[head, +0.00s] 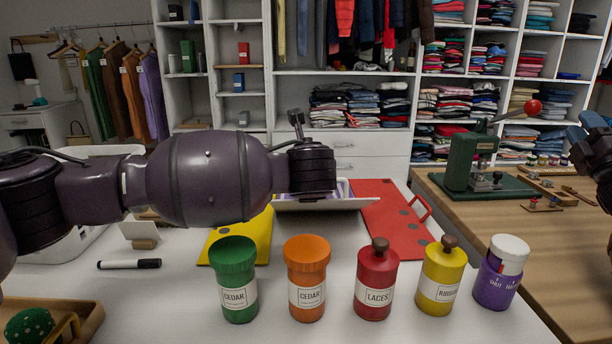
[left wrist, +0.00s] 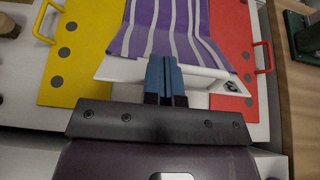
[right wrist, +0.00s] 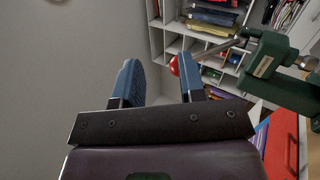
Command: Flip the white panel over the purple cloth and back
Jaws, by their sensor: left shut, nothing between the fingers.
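The purple cloth with white stripes (left wrist: 160,28) lies between a yellow panel (left wrist: 78,45) and a red panel (left wrist: 232,45) in the left wrist view. The white panel (left wrist: 115,69) shows as a tilted pale strip along the cloth's near edge. In the head view its edge (head: 335,205) shows just past my left wrist, which hides most of the cloth. My left gripper (left wrist: 166,62) is shut and empty, its fingertips over the white panel and the cloth's near edge. Whether they touch is unclear. My right gripper (right wrist: 161,75) is open and empty, raised at the head view's right edge (head: 583,130).
Green (head: 236,285), orange (head: 307,285), red (head: 376,285) and yellow (head: 440,280) jars and a purple-and-white one (head: 499,275) line the table's front. A marker (head: 129,264) lies left. A green lever press (head: 470,160) stands on the wooden table at right.

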